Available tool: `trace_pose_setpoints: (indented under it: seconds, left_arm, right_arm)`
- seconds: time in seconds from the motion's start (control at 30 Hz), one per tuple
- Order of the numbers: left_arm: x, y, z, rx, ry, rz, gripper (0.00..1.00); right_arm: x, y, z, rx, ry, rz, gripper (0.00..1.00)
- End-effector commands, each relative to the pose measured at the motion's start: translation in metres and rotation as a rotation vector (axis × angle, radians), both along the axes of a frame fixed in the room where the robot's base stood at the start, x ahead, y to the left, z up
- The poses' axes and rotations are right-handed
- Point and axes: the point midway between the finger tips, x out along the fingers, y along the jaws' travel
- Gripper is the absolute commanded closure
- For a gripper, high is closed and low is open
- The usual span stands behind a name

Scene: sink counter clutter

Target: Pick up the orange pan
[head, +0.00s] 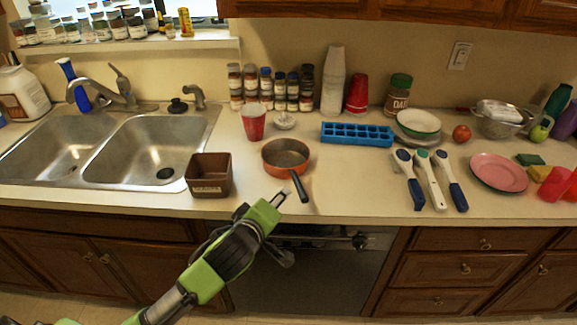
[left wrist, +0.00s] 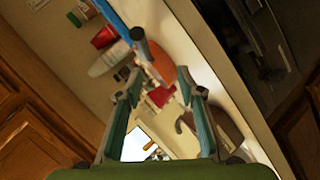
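The orange pan (head: 270,163) sits upright on the counter, right of the brown box, with its dark handle (head: 299,187) pointing toward the counter's front edge. My left gripper (head: 279,200) is at the front edge, just left of the handle's end and apart from the pan body. In the left wrist view my gripper (left wrist: 158,85) is open with nothing between its fingers. The pan (left wrist: 161,62) and its handle (left wrist: 139,40) show just past the fingertips there. I cannot tell whether a finger touches the handle. My right gripper is not in view.
A brown box (head: 209,175) stands left of the pan, and a red cup (head: 253,122) stands behind it. A blue ice tray (head: 357,134) and several utensils (head: 434,180) lie to the right. The double sink (head: 155,140) is at left. Counter right of the handle is clear.

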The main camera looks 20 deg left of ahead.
Motion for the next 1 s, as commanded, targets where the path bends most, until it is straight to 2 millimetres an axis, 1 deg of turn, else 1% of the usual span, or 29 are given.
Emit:
trace_pose_setpoints:
  seconds: [0.03, 0.07, 0.17, 0.27, 0.5, 0.6, 0.7, 0.87, 1.0]
  left_arm:
    - [0.001, -0.001, 0.011, -0.024, -0.019, 0.008, 0.65]
    - [0.002, -0.002, 0.015, -0.037, -0.026, 0.012, 0.65]
    - [0.008, -0.003, 0.02, -0.058, -0.038, 0.019, 0.65]
    - [0.021, -0.003, 0.016, -0.059, -0.039, 0.021, 0.65]
    - [0.059, -0.003, 0.0, -0.058, -0.039, 0.02, 0.65]
    - [0.07, -0.004, -0.006, -0.058, -0.039, 0.019, 0.65]
    - [0.078, -0.003, -0.01, -0.06, -0.039, 0.02, 0.65]
    - [0.083, -0.004, -0.013, -0.06, -0.038, 0.018, 0.65]
    - [0.094, -0.005, -0.015, -0.057, -0.037, 0.019, 0.65]
  right_arm:
    - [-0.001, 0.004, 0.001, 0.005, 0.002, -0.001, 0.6]
    - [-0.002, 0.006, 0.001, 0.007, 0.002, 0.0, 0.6]
    - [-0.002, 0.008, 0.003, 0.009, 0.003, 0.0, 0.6]
    - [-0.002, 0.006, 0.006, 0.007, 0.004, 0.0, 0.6]
    - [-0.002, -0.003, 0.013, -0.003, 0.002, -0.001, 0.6]
    - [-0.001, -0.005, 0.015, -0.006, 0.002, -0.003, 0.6]
    - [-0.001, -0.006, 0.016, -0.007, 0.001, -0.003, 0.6]
    - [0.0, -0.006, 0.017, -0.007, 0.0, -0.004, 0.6]
    - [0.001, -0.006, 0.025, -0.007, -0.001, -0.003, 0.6]
